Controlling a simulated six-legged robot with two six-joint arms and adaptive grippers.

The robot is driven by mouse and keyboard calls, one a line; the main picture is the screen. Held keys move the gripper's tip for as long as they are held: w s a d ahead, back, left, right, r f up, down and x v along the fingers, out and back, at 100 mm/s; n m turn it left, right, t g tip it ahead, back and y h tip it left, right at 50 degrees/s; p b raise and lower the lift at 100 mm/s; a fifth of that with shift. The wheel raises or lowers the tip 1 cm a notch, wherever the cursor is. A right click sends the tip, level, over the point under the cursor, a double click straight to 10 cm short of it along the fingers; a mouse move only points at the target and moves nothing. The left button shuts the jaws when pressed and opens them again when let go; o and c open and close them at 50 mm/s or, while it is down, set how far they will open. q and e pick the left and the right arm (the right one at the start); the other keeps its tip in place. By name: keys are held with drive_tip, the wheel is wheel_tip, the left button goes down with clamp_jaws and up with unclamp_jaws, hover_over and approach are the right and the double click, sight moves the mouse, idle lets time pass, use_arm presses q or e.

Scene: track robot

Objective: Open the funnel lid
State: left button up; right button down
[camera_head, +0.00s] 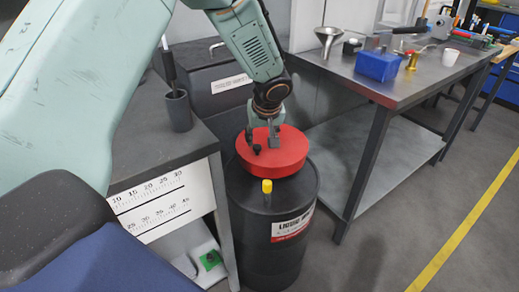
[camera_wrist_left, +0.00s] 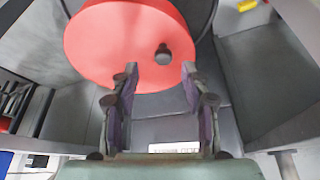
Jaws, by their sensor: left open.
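The funnel lid (camera_head: 285,154) is a round red disc on top of a black drum (camera_head: 275,235). In the left wrist view the red lid (camera_wrist_left: 110,45) fills the upper middle, with a small dark knob (camera_wrist_left: 163,54) near its edge. My left gripper (camera_head: 262,143) is over the lid in the head view and hides part of it. In the left wrist view my left gripper (camera_wrist_left: 160,75) is open, its fingers apart on either side below the knob, with nothing between them. Whether the fingers touch the lid I cannot tell. My right gripper is not in view.
A yellow cap (camera_head: 267,186) stands on the drum's front rim. A grey bench (camera_head: 165,150) with a dark cup (camera_head: 178,110) is close on the left. A metal table (camera_head: 400,85) on the right holds a funnel (camera_head: 327,38) and a blue box (camera_head: 377,65). Floor at right is clear.

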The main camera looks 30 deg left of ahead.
sight(258, 148)
use_arm(q)
drive_tip(key=x, duration=0.3)
drive_tip(key=b+x, duration=0.1)
drive_tip(key=x, duration=0.2)
drive_tip(key=shift+s+a, duration=0.15)
drive_tip(key=shift+a, duration=0.1)
drive_tip(key=shift+d, duration=0.2)
drive_tip(key=shift+f, duration=0.1)
drive_tip(key=shift+c, duration=1)
drive_tip(key=c, duration=0.3)
clamp_jaws()
